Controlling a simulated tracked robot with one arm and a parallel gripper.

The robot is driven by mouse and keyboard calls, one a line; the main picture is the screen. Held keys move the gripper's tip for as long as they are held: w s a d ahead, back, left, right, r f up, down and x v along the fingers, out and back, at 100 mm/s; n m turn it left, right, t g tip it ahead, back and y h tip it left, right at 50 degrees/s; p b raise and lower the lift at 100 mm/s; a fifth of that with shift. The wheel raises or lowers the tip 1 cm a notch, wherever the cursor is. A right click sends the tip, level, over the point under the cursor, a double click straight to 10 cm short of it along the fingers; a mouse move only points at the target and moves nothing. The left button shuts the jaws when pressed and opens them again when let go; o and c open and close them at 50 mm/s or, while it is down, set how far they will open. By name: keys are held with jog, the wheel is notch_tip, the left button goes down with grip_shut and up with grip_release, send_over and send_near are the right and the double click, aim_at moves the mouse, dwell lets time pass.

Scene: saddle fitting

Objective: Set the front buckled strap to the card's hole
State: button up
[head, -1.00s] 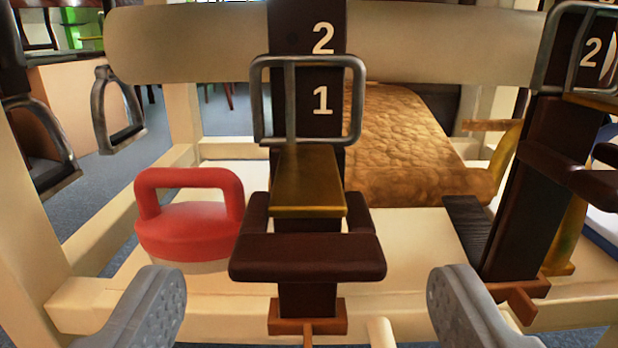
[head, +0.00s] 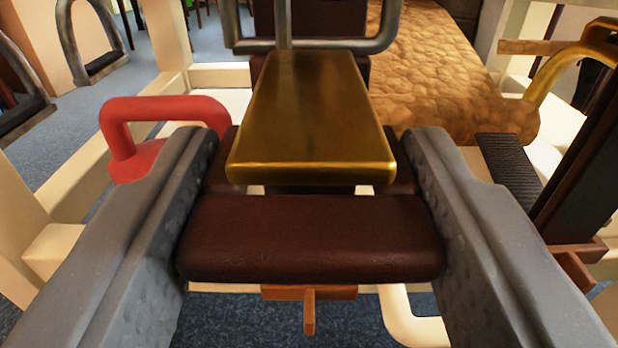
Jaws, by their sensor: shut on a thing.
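My gripper (head: 312,240) is shut on the dark brown crossbar (head: 312,238) of the front strap, one grey finger at each end of it. A brass plate (head: 312,115) sits just behind and above the bar, at the buckle. The grey metal buckle frame (head: 385,25) shows only its lower part at the top of the view. The numbered holes of the strap are out of view now. A small orange-brown piece (head: 308,295) hangs below the bar. The second strap (head: 590,165) stands at the right edge. The card is not in view.
A red handled object (head: 135,130) stands on the cream base behind the left finger. A brown quilted pad (head: 440,75) lies behind. Metal stirrups (head: 90,45) hang at the upper left. A cream peg (head: 405,320) shows below the bar.

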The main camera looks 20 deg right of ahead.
notch_tip(320, 180, up, 8)
jog(key=p, duration=0.3)
jog(key=shift+r+p, duration=0.25)
jog(key=shift+p, duration=0.15)
jog(key=shift+f, duration=0.1)
jog(key=o, duration=1.4)
jog(key=shift+p+v, duration=1.35)
jog(key=shift+v, duration=5.55)
